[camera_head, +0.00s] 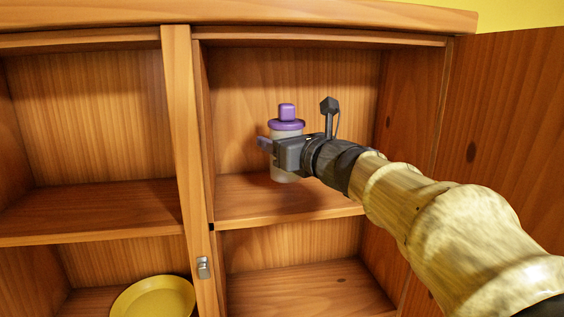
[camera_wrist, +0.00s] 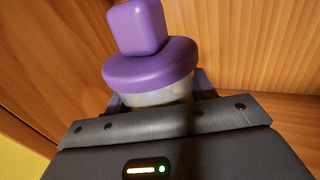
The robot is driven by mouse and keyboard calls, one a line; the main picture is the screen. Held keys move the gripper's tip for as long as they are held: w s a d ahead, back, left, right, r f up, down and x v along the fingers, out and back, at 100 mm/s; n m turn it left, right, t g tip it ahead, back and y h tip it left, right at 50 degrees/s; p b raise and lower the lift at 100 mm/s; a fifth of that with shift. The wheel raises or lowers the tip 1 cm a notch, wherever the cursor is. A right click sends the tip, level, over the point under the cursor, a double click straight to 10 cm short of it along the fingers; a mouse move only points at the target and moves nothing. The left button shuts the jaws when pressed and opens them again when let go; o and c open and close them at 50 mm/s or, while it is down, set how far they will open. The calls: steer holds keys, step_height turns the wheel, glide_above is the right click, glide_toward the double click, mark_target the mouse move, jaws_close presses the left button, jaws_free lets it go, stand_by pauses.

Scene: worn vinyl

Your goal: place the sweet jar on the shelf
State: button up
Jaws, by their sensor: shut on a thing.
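The sweet jar (camera_head: 286,125) has a purple lid with a square knob and a pale, translucent body. It is upright inside the right compartment of the wooden cabinet, at the upper shelf (camera_head: 320,205). My gripper (camera_head: 272,147) is shut around the jar's body below the lid. The jar's lower end is close to the shelf; I cannot tell whether it touches. In the wrist view the purple lid (camera_wrist: 150,68) fills the upper middle, and the gripper (camera_wrist: 155,100) hides most of the body.
A wooden post (camera_head: 186,130) divides the cabinet, left of the jar. An open door (camera_head: 510,140) stands at the right, beside my arm. The shelf around the jar is bare. A yellow plate (camera_head: 153,299) lies in the lower left compartment. The lower right compartment looks empty.

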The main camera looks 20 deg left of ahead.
steer(key=shift+f, duration=2)
steer(key=shift+f, duration=0.15)
steer(key=o, duration=1.2)
steer(key=shift+s+d+b, duration=0.25)
steer(key=shift+d+b, duration=0.05)
steer(key=shift+d, duration=0.15)
steer(key=b+v, duration=0.4)
steer(key=v, duration=0.7)
